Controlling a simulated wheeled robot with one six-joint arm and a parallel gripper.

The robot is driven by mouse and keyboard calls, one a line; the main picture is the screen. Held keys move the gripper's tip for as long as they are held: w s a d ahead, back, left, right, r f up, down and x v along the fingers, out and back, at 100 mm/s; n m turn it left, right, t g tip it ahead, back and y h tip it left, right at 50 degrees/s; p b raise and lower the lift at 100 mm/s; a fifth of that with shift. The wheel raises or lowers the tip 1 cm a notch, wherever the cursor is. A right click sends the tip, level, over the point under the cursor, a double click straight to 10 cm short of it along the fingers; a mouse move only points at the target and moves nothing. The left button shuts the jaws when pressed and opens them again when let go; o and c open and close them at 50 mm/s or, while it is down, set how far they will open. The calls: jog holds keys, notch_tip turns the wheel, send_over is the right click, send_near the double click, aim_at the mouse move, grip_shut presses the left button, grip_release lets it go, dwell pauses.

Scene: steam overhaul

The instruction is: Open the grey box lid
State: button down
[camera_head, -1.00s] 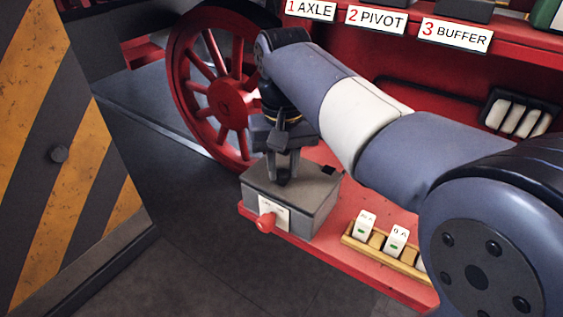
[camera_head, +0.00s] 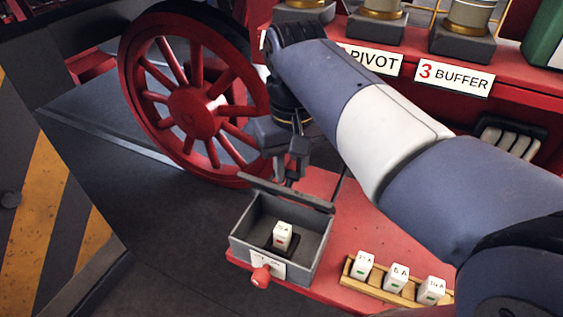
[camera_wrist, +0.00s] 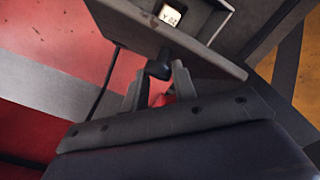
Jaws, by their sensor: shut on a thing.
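The grey box (camera_head: 310,262) stands on the red bench with its top open. Its lid (camera_head: 312,201) is swung up at the back edge and shows nearly edge-on. A white fuse block (camera_head: 282,235) with a green and red mark stands inside the box. My gripper (camera_head: 290,172) is behind the raised lid, shut on the lid's dark knob. In the wrist view the knob (camera_wrist: 158,68) sits between my fingertips, against the grey lid (camera_wrist: 205,55). The fuse block (camera_wrist: 169,14) shows past the lid's edge.
A red spoked wheel (camera_head: 192,112) stands close behind and left of my gripper. A yellow rack (camera_head: 385,287) with white fuse blocks lies right of the box. A red knob (camera_head: 261,275) juts from the box front. The shelf with signs (camera_head: 455,77) is at the back right.

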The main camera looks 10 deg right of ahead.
jog(key=shift+w+d+f+p, duration=0.25)
jog(key=shift+w+d+p, duration=0.1)
jog(key=shift+w+d, duration=0.55)
jog(key=c, duration=1.2)
grip_release()
jog(key=shift+s+d, duration=0.1)
jog(key=shift+d, duration=0.1)
jog(key=shift+o, duration=0.4)
jog(key=shift+s+a, duration=0.1)
